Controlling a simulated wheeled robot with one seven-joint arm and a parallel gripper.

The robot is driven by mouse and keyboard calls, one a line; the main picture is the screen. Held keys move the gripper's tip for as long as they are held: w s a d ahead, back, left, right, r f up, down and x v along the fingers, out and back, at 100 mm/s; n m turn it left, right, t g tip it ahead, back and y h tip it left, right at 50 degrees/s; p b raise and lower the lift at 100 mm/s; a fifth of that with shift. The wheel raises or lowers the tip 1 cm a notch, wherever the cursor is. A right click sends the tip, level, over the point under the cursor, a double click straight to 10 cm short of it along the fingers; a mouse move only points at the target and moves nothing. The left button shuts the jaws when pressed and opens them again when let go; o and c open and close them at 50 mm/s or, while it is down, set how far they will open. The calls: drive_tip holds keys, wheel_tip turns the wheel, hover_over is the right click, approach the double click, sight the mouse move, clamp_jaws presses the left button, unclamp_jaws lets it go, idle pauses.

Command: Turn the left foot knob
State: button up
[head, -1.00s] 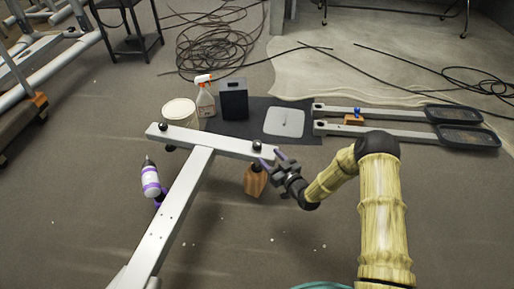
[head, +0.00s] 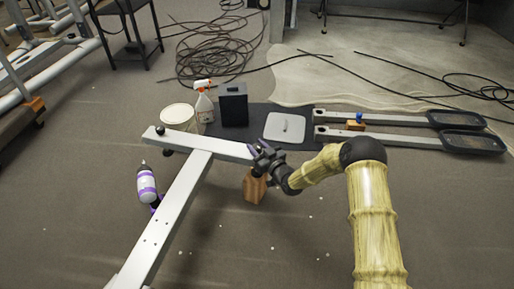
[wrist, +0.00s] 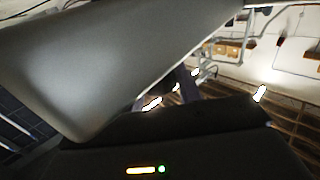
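A grey T-shaped frame (head: 182,185) has a cross bar at its far end. A black knob (head: 160,130) sits on top of the cross bar's left end, with a dark foot under that end. My gripper (head: 262,153) is at the cross bar's right end and covers the knob there, so I cannot tell whether it touches that knob. The fingers are dark and purple, and their gap is not clear. In the wrist view a large grey bar (wrist: 100,60) fills the upper left, with a purple finger (wrist: 188,84) beside it; no knob is visible there.
A wooden block (head: 254,188) stands below the right end. A white bucket (head: 178,116), spray bottle (head: 203,105) and black box (head: 233,105) stand behind. Two pedal arms (head: 390,135) lie right. Cables (head: 215,55) cover the back floor.

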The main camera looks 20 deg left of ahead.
drive_tip(key=c, duration=0.4)
drive_tip(key=shift+m+t+h+p, duration=0.4)
drive_tip(key=shift+t+p, duration=0.1)
drive_tip(key=shift+p, duration=0.1)
drive_tip(key=shift+s+r+m+t+h+p, duration=0.1)
drive_tip(key=shift+m+t+h+p, duration=0.75)
drive_tip(key=shift+p, duration=0.2)
drive_tip(key=m+t+h+p, duration=0.2)
drive_tip(key=h, duration=0.1)
drive_tip(key=shift+p, duration=0.3)
drive_tip(key=m+t+h+p, duration=0.1)
drive_tip(key=m+t+h, duration=0.1)
drive_tip(key=h, duration=0.2)
drive_tip(key=shift+m+p, duration=0.35)
drive_tip(key=shift+f+m+t+h+p, duration=0.1)
drive_tip(key=shift+m+t+h+p, duration=0.1)
drive_tip(key=shift+m+h, duration=0.65)
drive_tip(key=shift+f+m+t+h+p, duration=0.15)
drive_tip(key=shift+m+h, duration=0.4)
drive_tip(key=shift+h, duration=0.55)
